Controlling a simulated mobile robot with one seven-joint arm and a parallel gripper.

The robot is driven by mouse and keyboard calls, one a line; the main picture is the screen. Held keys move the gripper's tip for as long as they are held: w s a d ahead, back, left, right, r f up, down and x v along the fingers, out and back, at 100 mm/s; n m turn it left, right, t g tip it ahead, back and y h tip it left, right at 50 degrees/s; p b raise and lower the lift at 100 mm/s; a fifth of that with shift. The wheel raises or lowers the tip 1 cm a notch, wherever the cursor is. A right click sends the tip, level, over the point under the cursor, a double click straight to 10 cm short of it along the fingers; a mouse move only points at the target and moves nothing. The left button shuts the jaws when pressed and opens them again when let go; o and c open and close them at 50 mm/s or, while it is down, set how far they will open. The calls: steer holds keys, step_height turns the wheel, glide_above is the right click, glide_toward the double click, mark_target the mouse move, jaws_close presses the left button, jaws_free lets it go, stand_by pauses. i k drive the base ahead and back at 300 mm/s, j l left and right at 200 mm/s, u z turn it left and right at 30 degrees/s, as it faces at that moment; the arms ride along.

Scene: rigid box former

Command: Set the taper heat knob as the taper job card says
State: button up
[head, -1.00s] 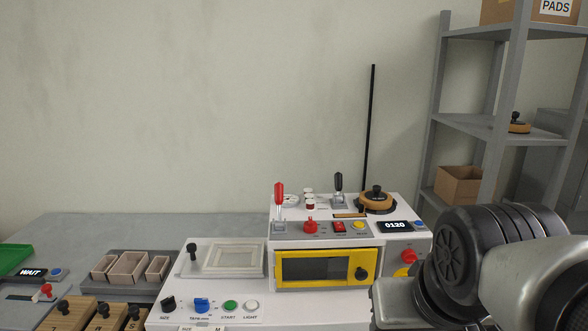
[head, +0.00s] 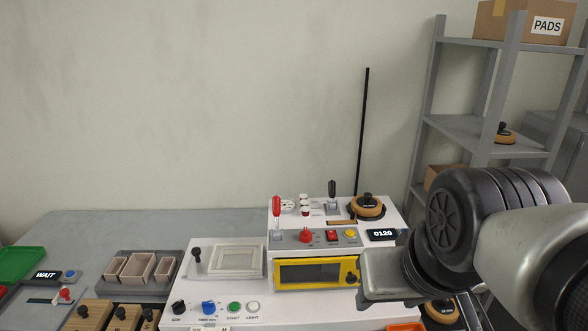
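The machine (head: 340,222) stands at the middle right of the head view, with a yellow-framed window (head: 315,272) on its front. Its top panel has a red knob (head: 306,236), a red switch, a yellow button (head: 350,235) and a display (head: 382,234) that appears to read 0120. On the lower front panel are a black knob (head: 179,307) marked SIZE, and a blue knob (head: 208,308) with a small label. I cannot tell which knob is the taper heat knob. No job card is readable. My arm comes in from the right; my gripper's fingers are not visible.
A grey shelf (head: 463,133) with a PADS box (head: 527,22) stands at the right. My arm covers the machine's right front.

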mark_target(305, 236)
steer(key=k+u, duration=0.15)
steer(key=u, duration=0.9)
steer(key=i, duration=0.2)
steer(key=i+j+z, duration=0.1)
steer(key=j, duration=0.25)
steer(key=i+j+z, duration=0.15)
steer(key=j, duration=0.2)
steer(key=i+j+z, duration=0.1)
steer(key=j, duration=0.3)
steer(key=i+z, duration=0.15)
steer(key=j, duration=0.3)
steer(key=u, duration=0.05)
